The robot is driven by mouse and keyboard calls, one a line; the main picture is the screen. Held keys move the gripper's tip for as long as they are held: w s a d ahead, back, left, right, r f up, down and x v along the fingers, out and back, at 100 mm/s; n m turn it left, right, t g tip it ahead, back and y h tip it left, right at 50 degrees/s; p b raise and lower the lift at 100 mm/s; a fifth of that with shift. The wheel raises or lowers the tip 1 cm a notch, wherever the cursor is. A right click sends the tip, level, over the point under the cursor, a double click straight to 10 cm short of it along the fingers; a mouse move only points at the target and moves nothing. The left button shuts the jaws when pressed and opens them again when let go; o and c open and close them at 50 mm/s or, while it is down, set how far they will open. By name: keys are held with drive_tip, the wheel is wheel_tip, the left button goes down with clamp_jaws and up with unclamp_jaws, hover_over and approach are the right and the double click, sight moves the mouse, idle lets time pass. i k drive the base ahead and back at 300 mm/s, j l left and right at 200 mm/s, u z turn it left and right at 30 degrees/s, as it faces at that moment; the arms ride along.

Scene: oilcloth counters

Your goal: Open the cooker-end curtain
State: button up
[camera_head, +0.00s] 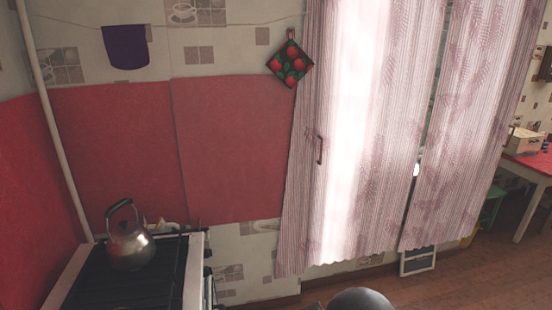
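The cooker-end curtain (385,130) is the left of two pale pink striped panels with a leaf pattern. It hangs drawn across a bright window, beside the red wall panel. A small dark upright handle (320,150) shows near its left side. The other curtain (465,130) hangs to its right, with a narrow gap between them. The cooker (190,270) stands at the lower left with a metal kettle (130,245) on top. My gripper is not in view. A dark rounded shape at the bottom edge may be part of my arm, but I cannot tell.
A strawberry potholder (290,65) and a dark purple cloth (125,46) hang from a line on the wall. A red-topped table (535,163) stands at the far right, with a box on it. Brown floor is bare at the lower right.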

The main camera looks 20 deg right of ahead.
sight(377, 60)
drive_tip(key=z, duration=1.35)
drive_tip(key=i+l, duration=0.2)
drive_tip(key=i, duration=0.3)
drive_tip(key=i+l+z, duration=0.1)
drive_tip(key=i, duration=0.4)
drive_tip(key=i+l, duration=0.25)
drive_tip(key=i, duration=0.25)
